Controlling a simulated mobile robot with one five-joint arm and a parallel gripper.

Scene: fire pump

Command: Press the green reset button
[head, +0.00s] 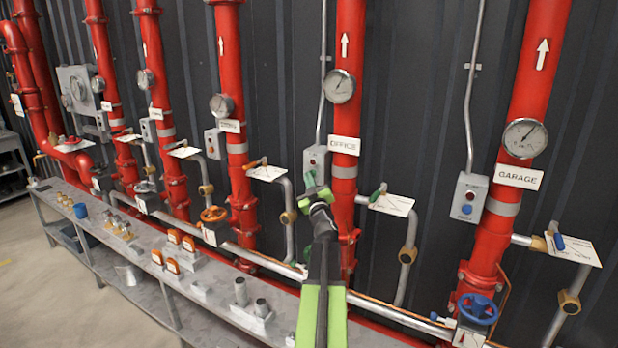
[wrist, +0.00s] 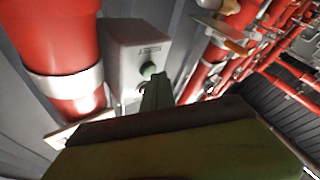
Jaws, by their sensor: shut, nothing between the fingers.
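A green button (wrist: 148,71) shows on a grey control box (wrist: 137,45) in the wrist view. In the head view this box (head: 316,160) is on the wall, just left of the red OFFICE pipe (head: 348,100). My gripper (head: 318,194) is shut and empty, in front of the lower part of the box. In the wrist view its green fingertips (wrist: 157,82) point at the box and overlap the area just beside the button. I cannot tell whether they touch it. In the head view my gripper hides the lower box face and the button.
The GARAGE box (head: 467,197) with a red and a blue button is farther right. A lever with a tag (head: 390,203) sticks out right of the OFFICE pipe. A grey bench (head: 180,290) with fittings runs below. Gauges and red pipes line the wall.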

